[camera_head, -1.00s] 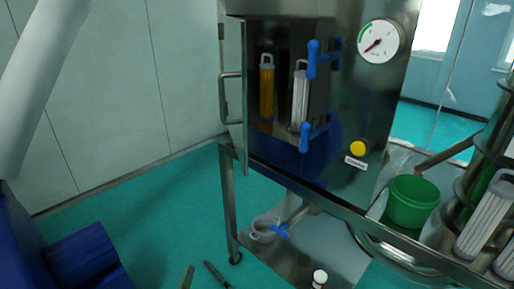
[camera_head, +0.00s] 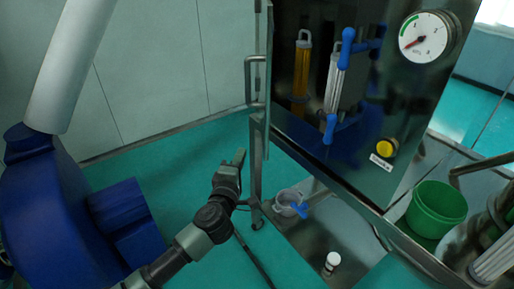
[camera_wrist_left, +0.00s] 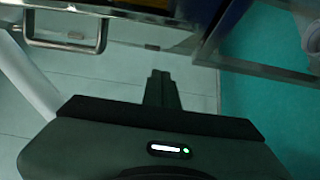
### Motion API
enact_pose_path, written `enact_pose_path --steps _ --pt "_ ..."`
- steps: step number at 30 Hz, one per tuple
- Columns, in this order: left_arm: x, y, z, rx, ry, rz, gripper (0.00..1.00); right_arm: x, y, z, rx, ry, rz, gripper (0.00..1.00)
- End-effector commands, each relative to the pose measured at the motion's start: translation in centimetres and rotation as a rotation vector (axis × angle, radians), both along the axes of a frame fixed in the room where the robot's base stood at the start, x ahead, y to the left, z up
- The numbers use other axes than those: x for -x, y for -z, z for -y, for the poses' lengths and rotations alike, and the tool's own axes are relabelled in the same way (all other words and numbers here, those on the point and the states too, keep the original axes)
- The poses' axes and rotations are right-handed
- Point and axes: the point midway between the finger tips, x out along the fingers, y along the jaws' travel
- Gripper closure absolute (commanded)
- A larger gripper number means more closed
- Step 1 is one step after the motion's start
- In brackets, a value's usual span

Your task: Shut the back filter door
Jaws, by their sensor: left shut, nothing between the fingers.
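The filter door (camera_head: 265,55) stands open at the left side of the steel cabinet and shows nearly edge-on in the head view. Its bar handle (camera_head: 254,82) is on the left face; a bar handle also shows in the left wrist view (camera_wrist_left: 68,45), at the upper left. Inside the open compartment are a yellow filter (camera_head: 301,72) and a white filter (camera_head: 334,85). My left gripper (camera_head: 239,157) is shut and empty, pointing up, below and slightly left of the handle, apart from it. Its closed fingers show in the left wrist view (camera_wrist_left: 161,78). My right gripper is out of view.
Blue clamp handles (camera_head: 347,48) stand at the compartment's right side. A gauge (camera_head: 424,37) and yellow button (camera_head: 385,148) are on the cabinet front. A green bucket (camera_head: 436,207) is at right. A grey pot (camera_head: 288,203) sits on the lower shelf.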

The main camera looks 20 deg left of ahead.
Motion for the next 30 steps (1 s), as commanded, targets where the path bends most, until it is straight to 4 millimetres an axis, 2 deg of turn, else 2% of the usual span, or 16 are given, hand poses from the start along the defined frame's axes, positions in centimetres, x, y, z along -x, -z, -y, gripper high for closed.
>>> enact_pose_path --steps 3,5,7,12,26,30 --pt "-2.6 -0.2 -0.2 0.001 -0.002 0.001 1.0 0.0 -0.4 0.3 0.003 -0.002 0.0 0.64" --pt "-3.3 -0.1 0.3 0.004 0.001 0.0 1.0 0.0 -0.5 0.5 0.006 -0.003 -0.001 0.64" --pt "-3.6 -0.1 1.5 0.005 0.001 -0.001 1.0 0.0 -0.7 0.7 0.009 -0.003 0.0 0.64" --pt "-4.1 0.0 3.0 0.001 0.0 -0.001 1.0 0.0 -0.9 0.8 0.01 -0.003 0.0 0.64" --pt "-4.2 0.1 3.6 0.0 -0.002 0.0 1.0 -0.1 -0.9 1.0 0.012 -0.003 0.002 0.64" --pt "-4.7 0.3 4.7 0.005 -0.028 -0.001 1.0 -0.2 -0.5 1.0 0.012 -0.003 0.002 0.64"
